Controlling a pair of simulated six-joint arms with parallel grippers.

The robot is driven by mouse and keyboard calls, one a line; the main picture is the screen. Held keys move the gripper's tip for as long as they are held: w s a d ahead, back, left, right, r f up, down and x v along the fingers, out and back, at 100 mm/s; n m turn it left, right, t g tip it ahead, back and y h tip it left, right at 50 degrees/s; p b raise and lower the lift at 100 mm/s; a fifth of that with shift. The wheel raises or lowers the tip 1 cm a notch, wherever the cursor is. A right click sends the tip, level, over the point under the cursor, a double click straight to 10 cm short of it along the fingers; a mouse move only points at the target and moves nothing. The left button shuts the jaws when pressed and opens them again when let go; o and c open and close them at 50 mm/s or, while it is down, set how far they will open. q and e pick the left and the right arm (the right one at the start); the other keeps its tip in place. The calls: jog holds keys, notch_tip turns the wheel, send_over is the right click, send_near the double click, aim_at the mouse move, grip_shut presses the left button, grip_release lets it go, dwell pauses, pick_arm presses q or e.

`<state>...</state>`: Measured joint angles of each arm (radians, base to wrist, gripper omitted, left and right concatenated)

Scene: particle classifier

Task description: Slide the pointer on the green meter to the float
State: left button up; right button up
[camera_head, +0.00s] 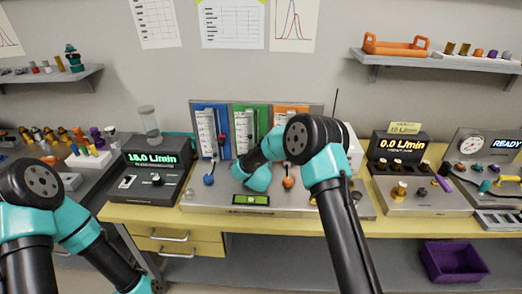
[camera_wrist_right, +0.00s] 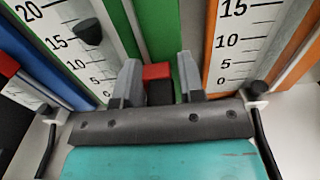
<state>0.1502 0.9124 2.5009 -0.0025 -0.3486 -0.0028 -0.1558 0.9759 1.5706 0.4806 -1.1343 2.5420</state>
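The green meter (camera_head: 263,117) stands between the blue and orange meters on the bench; its green panel (camera_wrist_right: 158,28) fills the middle of the right wrist view. The pointer (camera_wrist_right: 158,72), a red block with a black part, sits low beside the scale. My right gripper (camera_wrist_right: 160,84) has one finger on each side of the pointer, very close; I cannot tell whether both press on it. My left arm is at lower left in the head view, its fingertips out of sight.
The blue meter (camera_head: 207,108) and orange meter (camera_head: 290,107) flank the green one closely. Blue (camera_head: 209,180) and orange (camera_head: 288,183) knobs stand on the base below. A flow readout box (camera_head: 152,159) is to the left, another (camera_head: 398,145) to the right.

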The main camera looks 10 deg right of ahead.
aim_at(262, 132)
jog(key=shift+c, duration=0.2)
grip_shut()
notch_tip(262, 132, up, 7)
jog(key=shift+f, duration=0.2)
dwell(0.5)
jog(key=shift+o, duration=0.2)
grip_release()
